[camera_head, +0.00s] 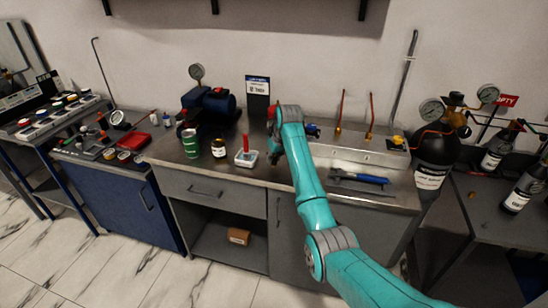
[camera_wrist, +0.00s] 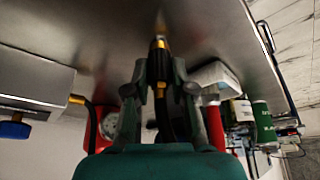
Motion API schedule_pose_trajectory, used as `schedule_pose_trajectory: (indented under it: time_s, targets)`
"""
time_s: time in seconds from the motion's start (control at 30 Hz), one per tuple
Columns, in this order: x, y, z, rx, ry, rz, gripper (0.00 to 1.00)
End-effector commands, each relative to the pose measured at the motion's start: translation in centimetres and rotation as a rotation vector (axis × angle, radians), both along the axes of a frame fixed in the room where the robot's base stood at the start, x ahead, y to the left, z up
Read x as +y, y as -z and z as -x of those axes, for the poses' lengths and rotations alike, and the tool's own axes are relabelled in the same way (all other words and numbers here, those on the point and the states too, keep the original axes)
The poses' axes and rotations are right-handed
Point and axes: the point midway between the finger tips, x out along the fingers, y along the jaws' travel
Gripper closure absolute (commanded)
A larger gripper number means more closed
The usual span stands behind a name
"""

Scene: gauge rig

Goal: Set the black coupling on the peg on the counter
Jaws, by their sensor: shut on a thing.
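My gripper (camera_wrist: 159,88) is shut on the black coupling (camera_wrist: 158,66), which shows between the fingers in the wrist view with a brass-coloured band. In the head view my gripper (camera_head: 274,152) hangs low over the counter (camera_head: 215,178), and the coupling cannot be made out there. A red upright peg (camera_head: 246,143) stands on a white base (camera_head: 240,161), just left of my gripper. In the wrist view the peg (camera_wrist: 213,122) and its white base (camera_wrist: 214,74) are right of the fingers, apart from the coupling.
A brown jar (camera_head: 219,148) and a green can (camera_head: 190,143) stand left of the peg. A blue pump (camera_head: 210,102) and a dark sign (camera_head: 258,92) stand behind. A grey raised plate with a blue-handled tool (camera_head: 358,178) lies to the right.

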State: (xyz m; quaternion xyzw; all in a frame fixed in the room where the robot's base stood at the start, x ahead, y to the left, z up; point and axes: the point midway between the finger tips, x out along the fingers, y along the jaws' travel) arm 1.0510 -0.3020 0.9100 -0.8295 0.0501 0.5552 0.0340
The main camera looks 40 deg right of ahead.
Motion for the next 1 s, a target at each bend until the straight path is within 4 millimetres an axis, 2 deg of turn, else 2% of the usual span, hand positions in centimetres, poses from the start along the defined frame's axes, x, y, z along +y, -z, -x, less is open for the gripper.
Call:
schedule_pose_trajectory:
  time_s: [0.1, 0.13, 0.17, 0.4, 0.5, 0.83, 1.0]
  targets:
    - [0.0, 0.0, 0.0, 0.0, 0.0, 0.0, 1.0]
    - [0.0, 0.0, 0.0, 0.0, 0.0, 0.0, 0.69]
    - [0.0, 0.0, 0.0, 0.0, 0.0, 0.0, 0.62]
    - [0.0, 0.0, 0.0, 0.0, 0.0, 0.0, 0.57]
    - [0.0, 0.0, 0.0, 0.0, 0.0, 0.0, 0.32]
    - [0.0, -0.1, 0.0, 0.0, 0.0, 0.0, 0.3]
    - [0.0, -1.4, 0.5, -0.003, 0.0, 0.001, 0.3]
